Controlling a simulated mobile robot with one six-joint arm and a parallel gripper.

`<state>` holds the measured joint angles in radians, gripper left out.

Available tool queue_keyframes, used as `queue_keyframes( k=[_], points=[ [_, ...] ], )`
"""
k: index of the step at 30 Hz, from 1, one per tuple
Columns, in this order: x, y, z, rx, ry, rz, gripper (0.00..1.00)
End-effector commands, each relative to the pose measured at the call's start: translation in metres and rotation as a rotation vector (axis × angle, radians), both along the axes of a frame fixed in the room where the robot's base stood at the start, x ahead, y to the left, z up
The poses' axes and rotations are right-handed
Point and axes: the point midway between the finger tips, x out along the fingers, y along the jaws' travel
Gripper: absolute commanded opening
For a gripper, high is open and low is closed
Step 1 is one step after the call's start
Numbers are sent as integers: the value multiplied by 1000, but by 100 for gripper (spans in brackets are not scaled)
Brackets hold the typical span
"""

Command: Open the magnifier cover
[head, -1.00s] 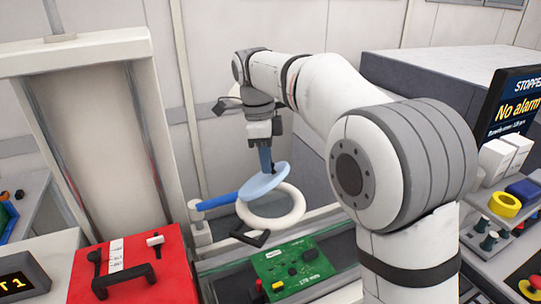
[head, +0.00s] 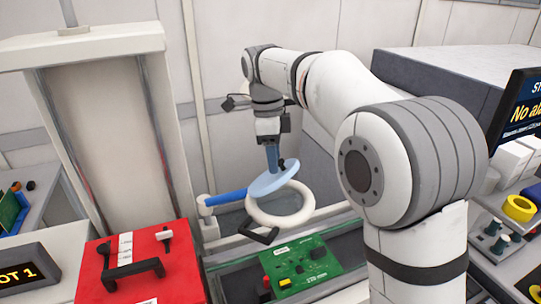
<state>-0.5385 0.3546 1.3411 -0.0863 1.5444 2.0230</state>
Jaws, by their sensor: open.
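The magnifier (head: 250,212) is a white ring on the far side of the bench, with a dark handle (head: 258,235) at its front. Its light-blue round cover (head: 268,184) is tilted up above the ring, with a blue bar (head: 226,197) running left to a white post. My gripper (head: 273,165) is at the cover's upper right edge, pointing down. Its fingers look blue and overlap the cover, so contact cannot be made out. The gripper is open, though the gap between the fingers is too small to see.
A green circuit board (head: 300,262) lies on the rails in front of the magnifier. A red case (head: 150,265) with a black handle stands at the left. A dark screen (head: 520,112) and a yellow roll (head: 519,208) are at the right.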

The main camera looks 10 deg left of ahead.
Motion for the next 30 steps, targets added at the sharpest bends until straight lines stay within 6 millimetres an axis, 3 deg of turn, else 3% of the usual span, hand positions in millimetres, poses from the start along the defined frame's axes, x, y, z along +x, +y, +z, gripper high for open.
queue_keyframes(
  k=[15, 30],
  points=[
    [0, 9, 70, 2, -4, 1, 45],
    [-1, 3, 76, 6, -2, 18, 44]
  ],
)
